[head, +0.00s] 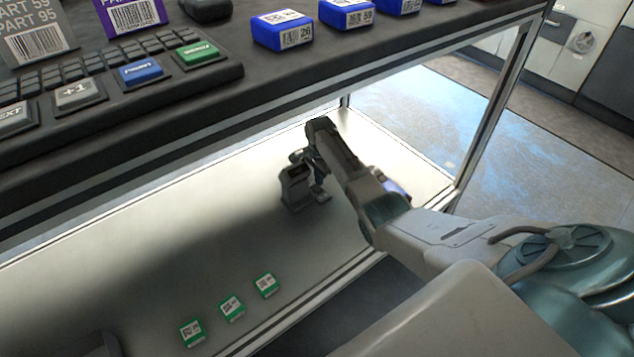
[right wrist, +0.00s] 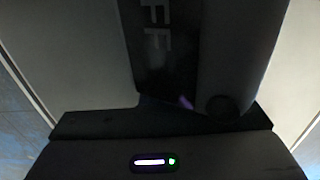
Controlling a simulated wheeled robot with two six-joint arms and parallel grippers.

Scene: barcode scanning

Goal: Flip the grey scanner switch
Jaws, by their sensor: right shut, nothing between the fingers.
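The grey scanner (head: 294,188) stands upright on the lower shelf, beside my right gripper in the head view. In the right wrist view, a dark surface with the pale letters "FF" (right wrist: 155,28) fills the upper middle; the rest of the word is cut off. My right gripper (head: 319,188) points down close to the right side of the scanner and is shut and empty. Whether it touches the scanner is unclear. The switch itself is too dark and partly hidden to make out its position.
Several green-edged labelled boxes, one here (head: 232,307), lie at the front of the lower shelf (head: 140,255). A blue item (head: 396,188) shows partly behind my right arm. The upper counter overhangs, with blue boxes (head: 282,32) and keys on it.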

